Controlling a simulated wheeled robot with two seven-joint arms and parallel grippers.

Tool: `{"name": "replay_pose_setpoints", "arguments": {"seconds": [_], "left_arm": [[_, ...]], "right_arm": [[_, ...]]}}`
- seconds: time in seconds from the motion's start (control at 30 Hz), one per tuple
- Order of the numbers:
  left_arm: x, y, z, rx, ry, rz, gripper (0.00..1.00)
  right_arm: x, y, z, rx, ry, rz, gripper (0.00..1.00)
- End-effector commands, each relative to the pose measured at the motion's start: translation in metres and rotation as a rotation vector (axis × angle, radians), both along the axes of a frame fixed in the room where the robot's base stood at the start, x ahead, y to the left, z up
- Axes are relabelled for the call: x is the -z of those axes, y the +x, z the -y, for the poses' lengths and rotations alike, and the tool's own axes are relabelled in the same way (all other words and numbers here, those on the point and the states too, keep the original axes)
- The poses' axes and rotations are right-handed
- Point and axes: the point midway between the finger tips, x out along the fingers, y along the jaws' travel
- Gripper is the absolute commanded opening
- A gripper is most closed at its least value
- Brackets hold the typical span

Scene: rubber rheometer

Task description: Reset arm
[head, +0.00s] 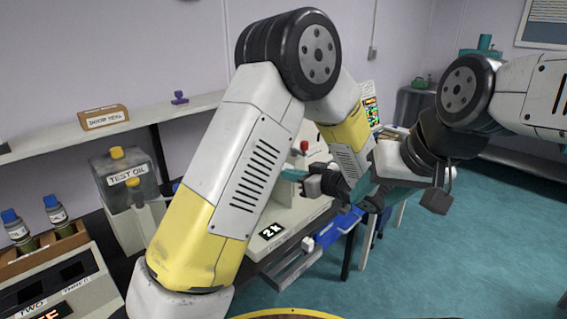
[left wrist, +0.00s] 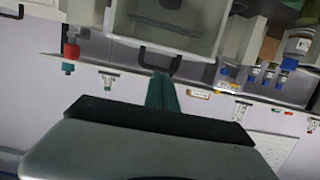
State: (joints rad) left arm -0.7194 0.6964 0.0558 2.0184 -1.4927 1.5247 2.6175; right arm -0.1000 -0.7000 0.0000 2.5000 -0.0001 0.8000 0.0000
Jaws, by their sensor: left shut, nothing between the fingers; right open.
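My left arm rises large in the head view, bends at a black elbow and comes down to the left gripper (head: 292,175), which points left in front of a pale machine (head: 300,214) with a "2X" display. In the left wrist view the teal fingers of this gripper (left wrist: 162,92) are together with nothing between them. My right arm comes in from the right and folds down to the right gripper (head: 388,190), close beside the left forearm. It is open; its fingertips are partly hidden and hard to make out.
A clear "TEST OIL" container (head: 125,180) and a rack with blue-capped bottles (head: 42,243) stand at the left. A wall shelf (head: 75,135) holds a small labelled box (head: 103,117). Teal floor (head: 480,240) is open at the lower right.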

Motion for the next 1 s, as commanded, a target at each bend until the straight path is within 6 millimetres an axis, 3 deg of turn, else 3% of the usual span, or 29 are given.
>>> {"name": "replay_pose_setpoints", "arguments": {"seconds": [0.17, 0.27, 0.37, 0.5, 0.6, 0.8, 1.0], "left_arm": [[0.000, -0.008, -0.005, -0.021, 0.000, -0.037, 0.00], [-0.010, -0.019, -0.034, -0.071, -0.004, -0.150, 0.00], [-0.022, -0.042, -0.075, -0.121, -0.036, -0.339, 0.00], [-0.032, -0.087, -0.122, -0.116, -0.138, -0.626, 0.00], [-0.037, -0.120, -0.142, -0.048, -0.236, -0.792, 0.00], [-0.048, -0.179, -0.156, 0.220, -0.435, -0.978, 0.00], [-0.068, -0.219, -0.146, 0.584, -0.536, -0.941, 0.00]], "right_arm": [[0.000, 0.000, 0.000, 0.000, 0.000, 0.000, 0.52], [0.000, 0.000, 0.000, 0.000, 0.000, 0.000, 0.52], [0.000, 0.000, 0.000, 0.000, 0.000, 0.000, 0.52], [0.000, 0.000, 0.000, 0.000, 0.000, 0.000, 0.52], [0.000, 0.000, 0.000, 0.000, 0.000, 0.000, 0.52], [0.000, 0.000, 0.000, 0.000, 0.000, 0.000, 0.52], [0.000, 0.000, 0.000, 0.000, 0.000, 0.000, 0.52]]}}
